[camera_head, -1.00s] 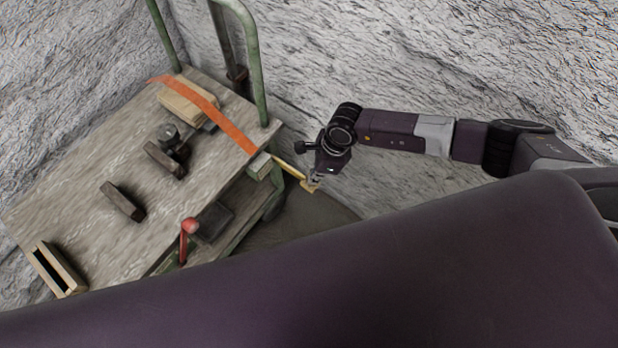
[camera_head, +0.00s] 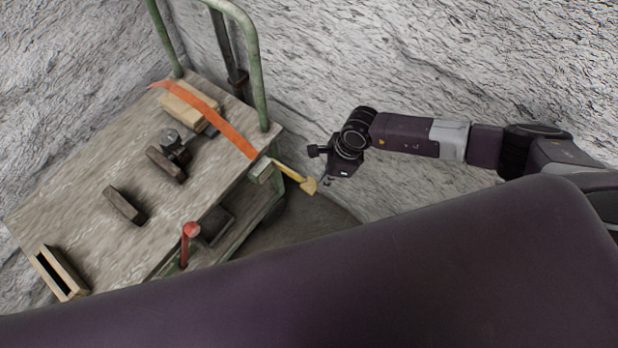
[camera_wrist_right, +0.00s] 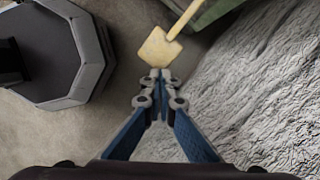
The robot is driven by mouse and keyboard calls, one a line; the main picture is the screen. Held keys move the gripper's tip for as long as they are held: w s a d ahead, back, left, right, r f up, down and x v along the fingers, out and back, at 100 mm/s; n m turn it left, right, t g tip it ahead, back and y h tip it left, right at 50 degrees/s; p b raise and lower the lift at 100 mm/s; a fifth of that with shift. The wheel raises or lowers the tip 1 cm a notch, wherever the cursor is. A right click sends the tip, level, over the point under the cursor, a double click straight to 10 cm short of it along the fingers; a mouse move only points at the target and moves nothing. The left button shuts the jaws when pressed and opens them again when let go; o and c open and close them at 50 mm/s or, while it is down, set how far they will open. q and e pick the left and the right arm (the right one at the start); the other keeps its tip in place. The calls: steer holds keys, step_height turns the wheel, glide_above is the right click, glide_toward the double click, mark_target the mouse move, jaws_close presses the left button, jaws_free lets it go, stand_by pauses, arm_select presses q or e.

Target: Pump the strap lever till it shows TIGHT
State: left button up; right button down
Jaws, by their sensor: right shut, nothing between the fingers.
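The strap lever (camera_head: 297,178) is a yellow handle with a broad flat end, sticking out from a grey ratchet block (camera_head: 261,170) at the cart's edge. The orange strap (camera_head: 215,119) runs from this block across the cart over a wooden piece. My right gripper (camera_head: 327,183) is shut and empty, just right of the lever's end. In the right wrist view, its closed fingertips (camera_wrist_right: 160,75) are close to the lever's broad end (camera_wrist_right: 157,52); I cannot tell whether they touch. No TIGHT marking is readable. My left gripper is out of view.
The wooden cart (camera_head: 85,180) with green rails holds several wooden blocks and a clamp (camera_head: 172,140). A rough stone wall (camera_head: 400,60) rises behind. My own dark body covers the foreground.

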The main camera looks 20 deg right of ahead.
steer(key=v, duration=0.7)
steer(key=shift+d+r, duration=0.15)
steer(key=shift+r, duration=0.1)
stand_by(0.6)
